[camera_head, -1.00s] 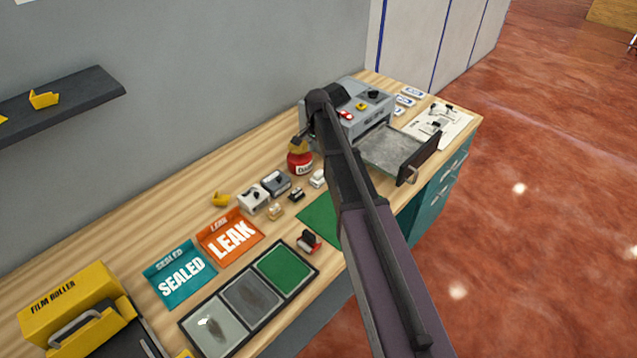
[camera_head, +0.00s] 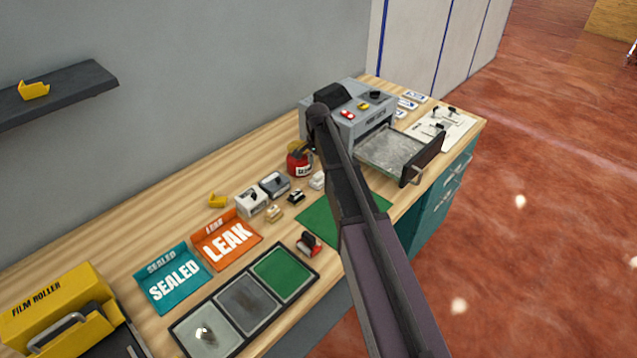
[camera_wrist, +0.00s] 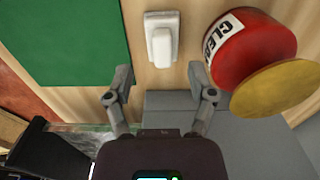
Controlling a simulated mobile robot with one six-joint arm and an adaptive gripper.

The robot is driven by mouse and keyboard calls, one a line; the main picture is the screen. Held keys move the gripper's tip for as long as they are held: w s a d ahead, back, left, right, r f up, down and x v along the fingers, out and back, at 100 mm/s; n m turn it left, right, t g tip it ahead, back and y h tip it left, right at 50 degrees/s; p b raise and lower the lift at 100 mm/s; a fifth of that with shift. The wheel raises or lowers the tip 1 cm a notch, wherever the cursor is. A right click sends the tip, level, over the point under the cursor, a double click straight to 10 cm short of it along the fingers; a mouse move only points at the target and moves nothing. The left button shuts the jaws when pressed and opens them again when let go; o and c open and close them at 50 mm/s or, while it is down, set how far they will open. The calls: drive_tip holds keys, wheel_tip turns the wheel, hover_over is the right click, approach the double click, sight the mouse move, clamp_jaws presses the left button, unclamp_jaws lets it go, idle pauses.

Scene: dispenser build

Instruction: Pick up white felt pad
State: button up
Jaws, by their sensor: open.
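The white felt pad (camera_wrist: 163,42) lies on the wooden bench top in the wrist view, a small white block with a raised narrow part. In the head view a small white item (camera_head: 317,181), which looks like the same pad, sits just left of my arm. My gripper (camera_wrist: 160,80) is open and empty in the wrist view. Its two fingers are spread, and the pad lies just beyond the gap between them, apart from both. In the head view my arm hides most of the gripper.
A red round container (camera_wrist: 250,50) with a yellowish lid stands close to the right finger. A green mat (camera_wrist: 70,40) lies to the left. In the head view a grey machine (camera_head: 345,115) with an open tray (camera_head: 390,150) stands behind my arm. Small parts (camera_head: 274,184) sit to the left.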

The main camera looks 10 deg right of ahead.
sight(319, 174)
drive_tip(key=shift+f, duration=0.1)
drive_tip(key=f+b, duration=0.3)
drive_tip(key=shift+w+d, duration=0.2)
drive_tip(key=shift+w, duration=0.15)
drive_tip(key=shift+f+b, duration=1)
drive_tip(key=shift+b, duration=0.15)
clamp_jaws()
